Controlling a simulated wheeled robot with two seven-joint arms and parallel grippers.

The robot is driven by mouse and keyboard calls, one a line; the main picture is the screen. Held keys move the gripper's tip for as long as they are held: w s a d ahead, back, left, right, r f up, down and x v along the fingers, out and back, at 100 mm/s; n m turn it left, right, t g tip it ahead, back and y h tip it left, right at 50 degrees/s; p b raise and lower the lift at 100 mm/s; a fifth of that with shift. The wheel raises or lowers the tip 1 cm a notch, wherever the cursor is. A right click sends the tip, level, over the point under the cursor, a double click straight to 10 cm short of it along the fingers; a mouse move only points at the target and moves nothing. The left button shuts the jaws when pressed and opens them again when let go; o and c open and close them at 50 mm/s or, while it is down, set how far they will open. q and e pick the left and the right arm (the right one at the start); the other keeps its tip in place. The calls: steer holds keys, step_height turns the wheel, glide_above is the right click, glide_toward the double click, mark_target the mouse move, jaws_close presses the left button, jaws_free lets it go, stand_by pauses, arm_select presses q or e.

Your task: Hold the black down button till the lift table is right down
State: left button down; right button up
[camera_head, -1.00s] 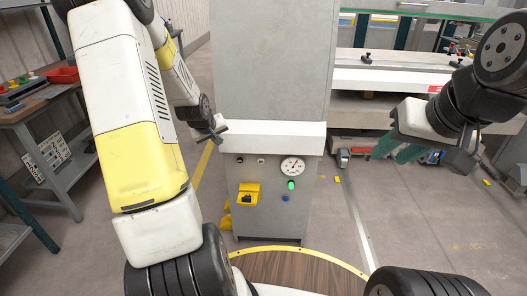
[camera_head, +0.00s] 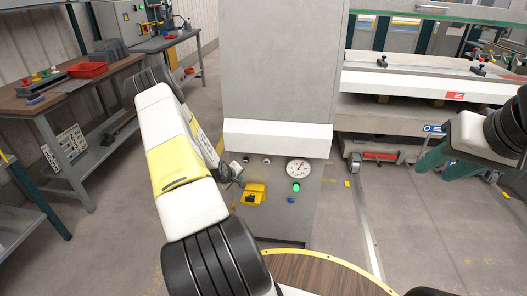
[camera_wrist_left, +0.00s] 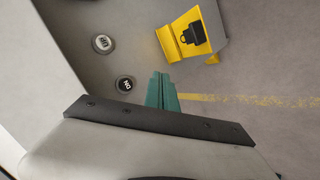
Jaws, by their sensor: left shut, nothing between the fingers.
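The black down button (camera_wrist_left: 125,84) is on the grey cabinet face in the left wrist view, below the pale up button (camera_wrist_left: 103,43). In the head view it is the left one of two small buttons (camera_head: 246,160). My left gripper (camera_wrist_left: 161,88) is shut and empty; its teal fingertips are just right of the black button, apart from it in the picture. In the head view my left gripper (camera_head: 237,176) is low by the cabinet front. What seems to be the lift table (camera_head: 385,116) stands right of the cabinet, raised. My right gripper (camera_head: 447,160) hangs in front of it, its opening unclear.
A yellow housing with a black part (camera_head: 252,194) juts from the cabinet below the buttons. A round gauge (camera_head: 298,168), green button (camera_head: 296,187) and blue button (camera_head: 291,200) are to the right. A workbench (camera_head: 60,100) stands left. The floor right of the cabinet is largely clear.

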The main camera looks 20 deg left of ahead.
mark_target(246, 160)
arm_select(q)
steer(key=w+a, duration=0.2)
steer(key=w, duration=0.6)
steer(key=shift+w, duration=0.25)
stand_by(2.0)
steer(key=shift+w+a, duration=0.15)
steer(key=shift+w, duration=0.25)
steer(key=shift+w, duration=0.1)
